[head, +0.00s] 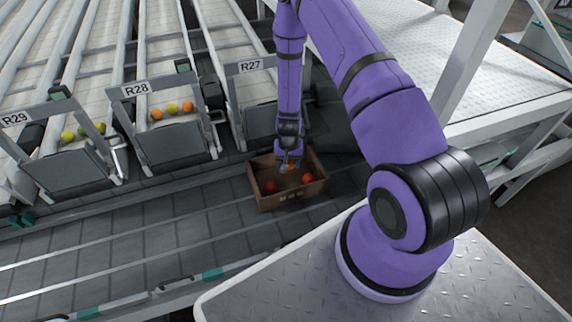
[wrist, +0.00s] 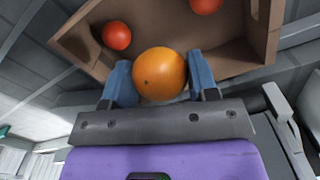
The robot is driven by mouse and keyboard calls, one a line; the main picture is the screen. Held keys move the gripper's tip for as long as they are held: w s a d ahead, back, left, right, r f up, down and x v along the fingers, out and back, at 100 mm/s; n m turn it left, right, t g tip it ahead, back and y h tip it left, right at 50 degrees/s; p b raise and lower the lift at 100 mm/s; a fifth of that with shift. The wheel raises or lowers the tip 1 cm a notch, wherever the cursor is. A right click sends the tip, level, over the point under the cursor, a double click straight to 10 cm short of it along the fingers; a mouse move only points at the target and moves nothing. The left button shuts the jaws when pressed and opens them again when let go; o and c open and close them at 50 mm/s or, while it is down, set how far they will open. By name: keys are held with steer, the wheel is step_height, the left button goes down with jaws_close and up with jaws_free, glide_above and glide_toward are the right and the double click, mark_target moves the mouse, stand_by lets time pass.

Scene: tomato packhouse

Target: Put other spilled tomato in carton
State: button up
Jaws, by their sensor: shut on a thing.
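My gripper (wrist: 160,82) is shut on an orange tomato (wrist: 159,73), held between its two blue fingers in the wrist view. In the head view the gripper (head: 289,163) is over the brown carton (head: 291,201), and the held tomato shows small between the fingers. The carton's wall also shows in the wrist view (wrist: 82,42). Two red tomatoes lie apart inside the carton, one at the left (head: 270,187) and one at the right (head: 308,178). I cannot tell how high the held tomato is above the carton floor.
The carton stands on a dark tiled conveyor (head: 150,230) with pale rails. Behind it are chutes labelled R29 (head: 15,119), R28 (head: 135,89) and R27 (head: 250,65). Several green, yellow and orange tomatoes (head: 172,108) sit in the R29 and R28 chutes. A white frame stands at the right.

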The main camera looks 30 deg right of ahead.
mark_target(288, 187)
steer(key=shift+f, duration=5.9)
steer(key=shift+f, duration=0.55)
steer(key=o, duration=0.8)
steer(key=c, duration=0.3)
steer(key=shift+c, duration=0.2)
steer(key=shift+s+r, duration=0.1)
steer(key=shift+r, duration=3.4)
